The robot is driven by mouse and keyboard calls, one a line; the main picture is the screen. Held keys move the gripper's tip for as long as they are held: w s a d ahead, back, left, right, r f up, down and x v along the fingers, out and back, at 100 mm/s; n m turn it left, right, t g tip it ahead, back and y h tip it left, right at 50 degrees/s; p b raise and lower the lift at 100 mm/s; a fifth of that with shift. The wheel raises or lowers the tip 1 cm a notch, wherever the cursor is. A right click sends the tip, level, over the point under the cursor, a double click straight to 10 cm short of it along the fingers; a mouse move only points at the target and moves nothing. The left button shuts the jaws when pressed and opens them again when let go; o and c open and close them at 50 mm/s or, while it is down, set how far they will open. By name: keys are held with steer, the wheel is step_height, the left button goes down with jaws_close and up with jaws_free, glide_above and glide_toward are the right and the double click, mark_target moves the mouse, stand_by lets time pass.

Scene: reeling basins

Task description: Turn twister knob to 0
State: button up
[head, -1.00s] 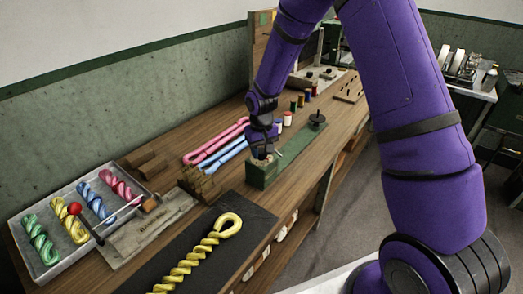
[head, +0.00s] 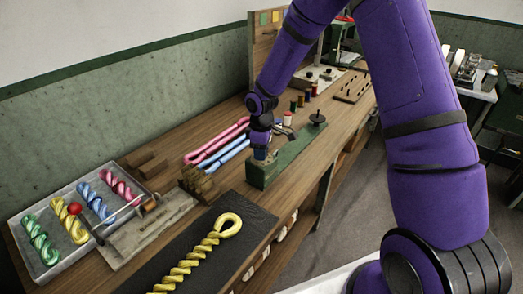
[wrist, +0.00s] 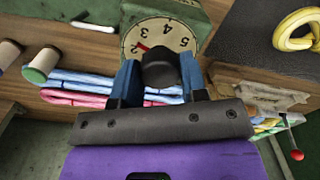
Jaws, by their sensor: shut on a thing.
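The twister (head: 290,160) is a long green box on the bench, seen in the head view. Its round cream dial (wrist: 180,33) with black digits shows upside down in the wrist view. A dark round knob (wrist: 160,68) sits in front of the dial, and a red pointer mark shows near the 2 and 3. My gripper (wrist: 158,75) has its blue fingers on both sides of the knob and is shut on it. In the head view my gripper (head: 261,153) is at the near left end of the green box. The 0 on the dial is hidden.
A metal tray (head: 50,262) of coloured twists stands at the left. A yellow twist (head: 200,250) lies on a dark mat in front. Pink and blue strands (head: 215,150) lie behind the twister beside brown blocks (head: 200,183). Thread spools (head: 300,100) stand farther back.

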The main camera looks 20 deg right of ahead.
steer(key=n, duration=0.5)
steer(key=shift+n, duration=0.3)
steer(key=n, duration=1)
steer(key=shift+n, duration=0.4)
steer(key=n, duration=0.5)
steer(key=shift+n, duration=0.3)
steer(key=o, duration=0.9)
